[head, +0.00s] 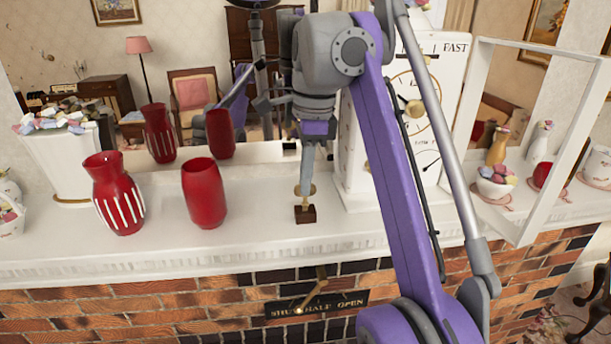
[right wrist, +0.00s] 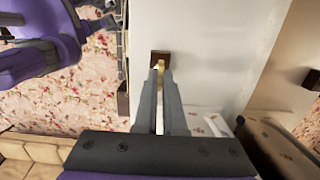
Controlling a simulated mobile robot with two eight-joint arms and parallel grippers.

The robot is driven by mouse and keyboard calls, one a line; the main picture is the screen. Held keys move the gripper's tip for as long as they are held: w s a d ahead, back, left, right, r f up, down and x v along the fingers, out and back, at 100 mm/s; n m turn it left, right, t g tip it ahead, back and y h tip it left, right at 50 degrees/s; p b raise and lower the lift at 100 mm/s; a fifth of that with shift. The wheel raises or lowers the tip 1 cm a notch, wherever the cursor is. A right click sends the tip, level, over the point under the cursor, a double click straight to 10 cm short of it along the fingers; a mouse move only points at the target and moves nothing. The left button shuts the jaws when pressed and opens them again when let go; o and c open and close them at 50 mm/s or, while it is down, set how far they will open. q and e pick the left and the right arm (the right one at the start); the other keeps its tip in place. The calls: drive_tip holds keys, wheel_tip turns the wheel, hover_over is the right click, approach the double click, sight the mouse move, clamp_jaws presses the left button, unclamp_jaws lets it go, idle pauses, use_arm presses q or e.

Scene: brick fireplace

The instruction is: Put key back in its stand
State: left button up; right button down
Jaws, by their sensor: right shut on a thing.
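The small dark wooden stand (head: 305,214) sits on the white mantel, left of the white clock. It also shows in the right wrist view (right wrist: 154,54). My right gripper (head: 306,184) points down over the stand, shut on the brass key (head: 297,191). The key is upright, with its lower end at the top of the stand. I cannot tell whether it is seated in the stand. In the right wrist view, the fingers (right wrist: 161,75) hide much of the key. My left gripper is not in view.
Two red vases (head: 205,195) (head: 119,195) stand left of the stand. The white clock (head: 365,160) stands close on the right, its framed door (head: 542,140) swung open. A mirror lies behind the mantel (head: 255,225). The brick front and a lever plate (head: 345,303) are below.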

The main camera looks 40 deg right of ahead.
drive_tip(key=shift+f, duration=0.55)
drive_tip(key=shift+c, duration=2.2)
unclamp_jaws()
drive_tip(key=shift+a, duration=0.1)
